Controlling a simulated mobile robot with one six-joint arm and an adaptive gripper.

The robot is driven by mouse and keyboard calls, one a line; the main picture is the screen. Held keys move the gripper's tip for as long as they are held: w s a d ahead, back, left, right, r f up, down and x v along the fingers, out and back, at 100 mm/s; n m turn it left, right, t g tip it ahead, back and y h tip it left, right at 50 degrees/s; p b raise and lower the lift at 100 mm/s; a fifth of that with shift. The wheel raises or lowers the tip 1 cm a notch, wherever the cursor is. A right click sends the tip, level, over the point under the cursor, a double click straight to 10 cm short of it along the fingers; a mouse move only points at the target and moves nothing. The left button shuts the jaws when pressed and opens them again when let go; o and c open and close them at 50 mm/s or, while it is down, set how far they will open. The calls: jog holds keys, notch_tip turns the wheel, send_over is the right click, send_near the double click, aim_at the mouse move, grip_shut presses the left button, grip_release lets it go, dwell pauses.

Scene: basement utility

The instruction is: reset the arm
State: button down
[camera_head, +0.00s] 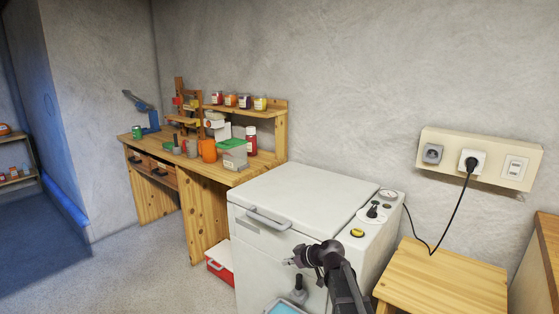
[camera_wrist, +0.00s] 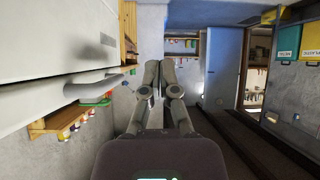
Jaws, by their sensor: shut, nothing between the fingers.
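My gripper (camera_head: 292,262) is in front of the white chest appliance (camera_head: 290,205), low at the bottom middle of the head view. My arm is folded below and to the right of it. In the wrist view my gripper (camera_wrist: 161,66) points away from the camera with its fingers together and nothing between them. The appliance fills the left of the wrist view, with its handle (camera_wrist: 95,86) beside my gripper.
A wooden workbench (camera_head: 205,185) with jars and tools stands left of the appliance. A red box (camera_head: 219,264) sits on the floor by it. A wooden table (camera_head: 440,280) is at right, below a socket panel (camera_head: 483,155) with a plugged-in black cord. Floor at left is clear.

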jog(key=s+d+f+m+g+h, duration=0.35)
jog(key=s+d+m, duration=0.3)
jog(key=s, duration=0.45)
jog(key=s+d+f+m+g+h, duration=0.4)
jog(key=s+d, duration=0.3)
jog(key=s, duration=0.4)
notch_tip(320, 180, up, 19)
jog(key=t+h+p, duration=0.1)
jog(key=p, duration=1.8)
jog(key=shift+s+d+r+m, duration=0.15)
jog(key=shift+s+d+m, duration=0.2)
jog(key=shift+m, duration=0.1)
